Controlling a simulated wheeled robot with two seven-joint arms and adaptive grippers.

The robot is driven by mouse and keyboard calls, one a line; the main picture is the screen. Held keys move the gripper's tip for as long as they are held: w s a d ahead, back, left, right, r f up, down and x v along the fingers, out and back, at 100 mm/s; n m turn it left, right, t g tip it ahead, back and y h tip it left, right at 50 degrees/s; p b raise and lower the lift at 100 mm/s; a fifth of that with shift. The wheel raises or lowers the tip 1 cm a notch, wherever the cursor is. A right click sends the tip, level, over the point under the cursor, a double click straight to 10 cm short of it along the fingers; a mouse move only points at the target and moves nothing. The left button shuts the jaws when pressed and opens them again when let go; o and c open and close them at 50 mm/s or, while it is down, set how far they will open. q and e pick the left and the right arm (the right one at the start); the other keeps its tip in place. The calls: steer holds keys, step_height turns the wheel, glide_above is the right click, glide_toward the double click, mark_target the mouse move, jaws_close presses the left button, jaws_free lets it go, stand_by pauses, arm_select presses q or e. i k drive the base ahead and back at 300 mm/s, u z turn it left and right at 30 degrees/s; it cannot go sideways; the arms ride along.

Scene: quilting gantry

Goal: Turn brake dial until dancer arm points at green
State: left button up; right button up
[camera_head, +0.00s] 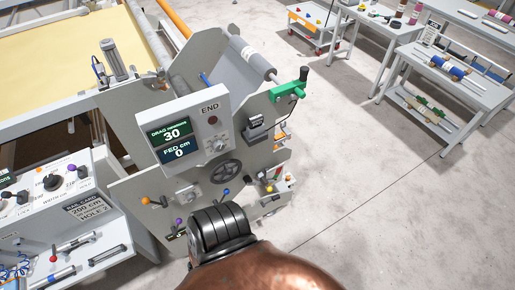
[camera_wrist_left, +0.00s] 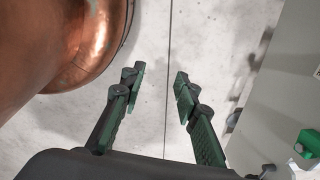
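A grey END panel (camera_head: 184,131) stands on the gantry's end plate; its displays read DRAG 30 and FED cm 0. A small silver knob (camera_head: 219,145) sits on the panel and a dark handwheel (camera_head: 226,172) lies just below it. I cannot tell for certain which is the brake dial. The dancer arm and its green mark cannot be made out surely; a dark arm part of mine covers the lower area. My left gripper (camera_wrist_left: 160,80) is open and empty over the floor, with green-backed fingers apart. My right gripper is out of view.
A green handled clamp (camera_head: 289,90) juts from the end plate's right; a green block (camera_wrist_left: 308,143) shows in the left wrist view. A control box (camera_head: 45,190) stands at left. Workbenches (camera_head: 465,90) and a cart (camera_head: 312,27) stand at back right. The right floor is clear.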

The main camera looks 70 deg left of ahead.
mark_target(218, 146)
steer(key=z, duration=0.1)
steer(key=i, duration=0.65)
steer(key=u, duration=2.05)
